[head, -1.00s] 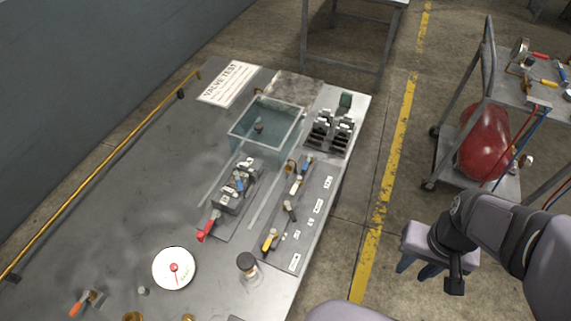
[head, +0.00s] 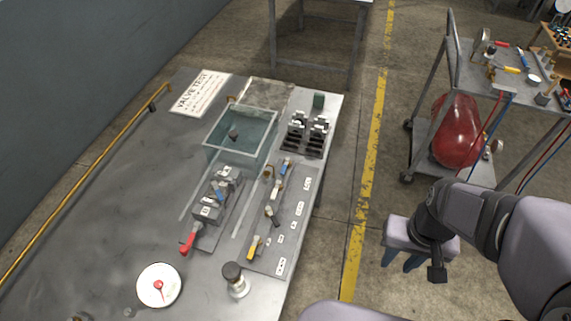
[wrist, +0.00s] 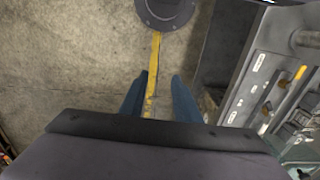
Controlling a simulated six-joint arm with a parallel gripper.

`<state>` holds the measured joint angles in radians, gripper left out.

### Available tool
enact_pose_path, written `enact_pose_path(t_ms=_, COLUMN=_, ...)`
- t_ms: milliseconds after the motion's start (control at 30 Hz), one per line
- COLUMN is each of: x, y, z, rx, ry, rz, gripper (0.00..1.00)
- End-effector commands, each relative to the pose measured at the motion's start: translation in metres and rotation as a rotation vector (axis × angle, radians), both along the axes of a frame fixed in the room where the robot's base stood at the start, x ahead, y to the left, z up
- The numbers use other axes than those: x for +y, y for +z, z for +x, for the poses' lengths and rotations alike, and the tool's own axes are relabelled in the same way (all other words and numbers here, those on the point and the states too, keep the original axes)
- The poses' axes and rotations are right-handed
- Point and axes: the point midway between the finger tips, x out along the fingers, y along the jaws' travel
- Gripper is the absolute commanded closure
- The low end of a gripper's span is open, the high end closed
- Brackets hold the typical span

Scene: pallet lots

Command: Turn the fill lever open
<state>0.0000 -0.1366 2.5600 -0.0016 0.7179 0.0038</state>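A strip of small levers with white labels lies along the bench's right side. It has a yellow-handled lever (head: 254,246), a dark lever (head: 272,216), a pale-handled lever (head: 276,188) and a blue-handled lever (head: 285,167). The labels are too small to read, so I cannot tell which is the fill lever. A red-handled lever (head: 189,242) sits on the fixture block left of the strip. My gripper (head: 403,262) hangs over the floor, right of the bench and apart from every lever. In the wrist view its two blue fingers (wrist: 159,98) stand apart with nothing between them.
A clear tank (head: 240,132) stands behind the fixture. A round dial (head: 159,285) and a black-topped glass cylinder (head: 235,281) stand near the front. A cart with a red tank (head: 457,131) is at the right. Floor with a yellow line (head: 367,190) separates bench and cart.

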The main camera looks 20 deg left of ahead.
Motion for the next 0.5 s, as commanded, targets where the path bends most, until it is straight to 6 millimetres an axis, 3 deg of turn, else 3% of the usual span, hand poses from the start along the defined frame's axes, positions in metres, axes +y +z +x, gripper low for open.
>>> enact_pose_path(t_ms=267, x=0.000, y=0.000, z=0.000, rx=0.000, ry=0.000, rz=0.000, gripper=0.71)
enact_pose_path(t_ms=333, x=0.000, y=0.000, z=0.000, rx=0.000, ry=0.000, rz=0.000, gripper=0.82)
enact_pose_path(t_ms=500, x=0.006, y=0.000, z=0.015, rx=-0.011, ry=0.007, rz=-0.010, gripper=0.82)
